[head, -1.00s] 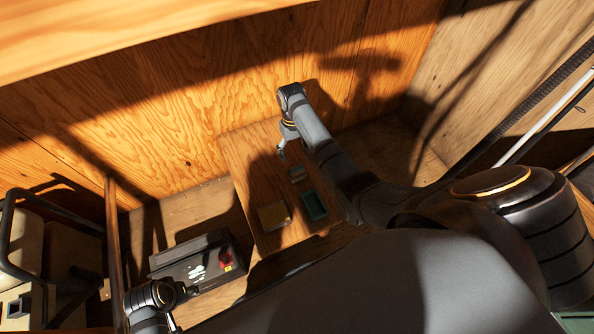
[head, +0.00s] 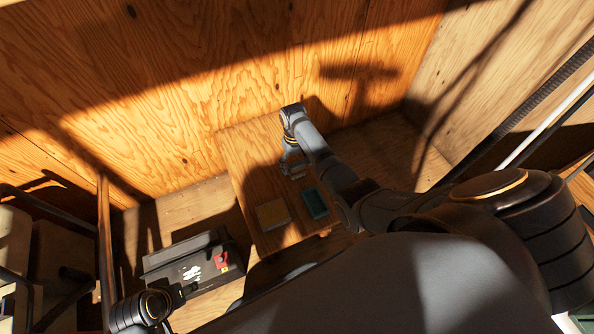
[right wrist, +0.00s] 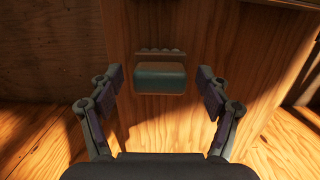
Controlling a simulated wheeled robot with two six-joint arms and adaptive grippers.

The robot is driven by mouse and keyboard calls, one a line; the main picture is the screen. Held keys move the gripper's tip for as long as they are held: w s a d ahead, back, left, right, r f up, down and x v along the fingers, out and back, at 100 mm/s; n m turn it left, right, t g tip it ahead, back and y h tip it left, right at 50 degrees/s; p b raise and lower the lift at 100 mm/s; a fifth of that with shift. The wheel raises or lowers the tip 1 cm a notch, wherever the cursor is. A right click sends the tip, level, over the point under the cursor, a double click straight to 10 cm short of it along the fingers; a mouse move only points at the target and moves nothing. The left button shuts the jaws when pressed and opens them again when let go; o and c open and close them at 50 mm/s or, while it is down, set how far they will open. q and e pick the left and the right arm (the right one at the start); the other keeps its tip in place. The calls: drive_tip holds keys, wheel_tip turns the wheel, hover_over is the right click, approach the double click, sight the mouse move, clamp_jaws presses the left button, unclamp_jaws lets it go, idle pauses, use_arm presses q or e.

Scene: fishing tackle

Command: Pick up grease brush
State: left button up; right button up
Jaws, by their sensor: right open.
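My right gripper (head: 292,163) reaches over the wooden table (head: 252,165) in the head view. In the right wrist view its two fingers (right wrist: 160,92) are spread wide and empty. Between and slightly beyond them is a small dark green block (right wrist: 160,78), with a thin strip carrying several pale bumps (right wrist: 160,53) just above it in the picture. I cannot tell for sure whether this is the grease brush. In the head view the gripper largely covers that spot. My left arm shows at the lower left (head: 145,310); its jaws are not clear.
A yellowish box (head: 272,214) and a teal box (head: 315,203) lie on the table towards its near end. A dark case (head: 190,265) with a red item (head: 221,261) stands left of the table. A plywood wall (head: 190,95) rises behind.

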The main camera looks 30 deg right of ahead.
sight(297, 174)
drive_tip(key=c, duration=1.3)
drive_tip(key=shift+o, duration=0.2)
drive_tip(key=shift+r+p, duration=0.3)
drive_tip(key=shift+r, duration=0.25)
use_arm(q)
wheel_tip(297, 174, up, 4)
drive_tip(key=a+g+p, duration=0.2)
drive_tip(key=p, duration=0.2)
use_arm(e)
drive_tip(key=r, duration=0.1)
drive_tip(key=s+r, duration=0.1)
drive_tip(key=r, duration=0.1)
drive_tip(key=a+r, duration=0.1)
drive_tip(key=r, duration=0.1)
drive_tip(key=shift+s, duration=0.35)
use_arm(q)
drive_tip(key=s+a+f+p, duration=0.2)
drive_tip(key=f, duration=0.7)
drive_tip(key=s+a+f+y+p, duration=0.1)
drive_tip(key=s+a+f+p, duration=0.1)
drive_tip(key=f, duration=0.8)
drive_tip(key=shift+s+t+y+p, duration=0.3)
drive_tip(key=shift+s+t+p, duration=0.1)
drive_tip(key=shift+s, duration=0.1)
use_arm(e)
drive_tip(key=s+a+r, duration=0.5)
drive_tip(key=s+r, duration=0.2)
drive_tip(key=s, duration=0.3)
drive_tip(key=shift+s+a, duration=0.25)
drive_tip(key=shift+a, duration=0.15)
